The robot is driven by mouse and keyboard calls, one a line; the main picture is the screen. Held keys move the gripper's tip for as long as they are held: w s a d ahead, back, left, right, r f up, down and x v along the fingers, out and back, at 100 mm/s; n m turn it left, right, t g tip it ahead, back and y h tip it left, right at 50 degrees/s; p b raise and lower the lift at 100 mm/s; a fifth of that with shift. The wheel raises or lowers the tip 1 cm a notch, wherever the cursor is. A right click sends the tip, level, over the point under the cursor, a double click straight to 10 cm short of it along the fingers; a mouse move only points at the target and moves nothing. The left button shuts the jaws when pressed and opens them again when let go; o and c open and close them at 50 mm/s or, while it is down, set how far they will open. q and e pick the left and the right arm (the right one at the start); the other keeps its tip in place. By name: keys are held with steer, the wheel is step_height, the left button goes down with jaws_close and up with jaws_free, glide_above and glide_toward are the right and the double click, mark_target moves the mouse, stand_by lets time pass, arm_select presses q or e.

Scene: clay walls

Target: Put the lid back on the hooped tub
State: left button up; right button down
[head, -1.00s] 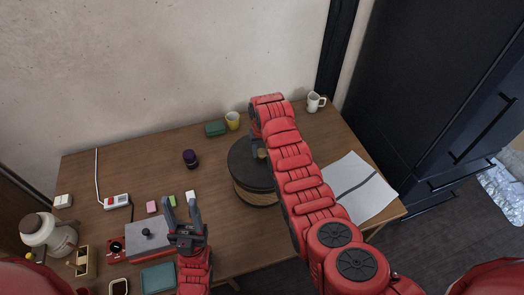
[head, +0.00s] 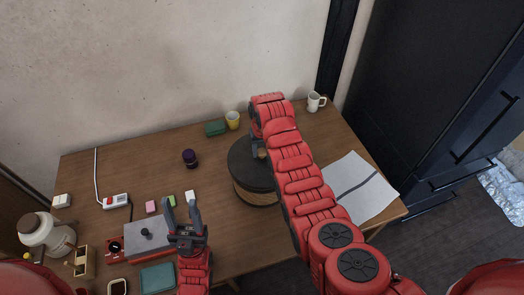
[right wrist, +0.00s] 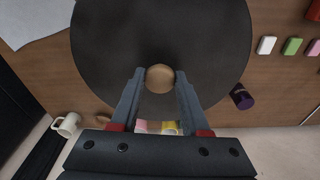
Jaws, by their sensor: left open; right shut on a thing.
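The hooped tub (head: 257,197) has a light wooden side with a dark band and stands mid-table. Its round, dark lid (head: 243,167) lies level over the tub's top; I cannot make out a gap between them. In the right wrist view the lid (right wrist: 105,45) fills the upper middle, and its round wooden knob (right wrist: 160,75) sits between the fingertips. My right gripper (head: 260,149) is shut on that knob, with the arm hiding the lid's right part. My left gripper (head: 181,204) is open and empty, fingers up, over the table's front left, apart from the tub.
A striped cloth (head: 355,190) lies right. A grey-topped red box (head: 148,240) and several small items crowd the left.

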stand_by(0.3)
jaws_free()
stand_by(0.3)
steer(key=shift+r, duration=0.1)
steer(key=shift+r, duration=0.95)
steer(key=shift+r+p, duration=0.3)
steer(key=shift+r, duration=2.15)
jaws_close()
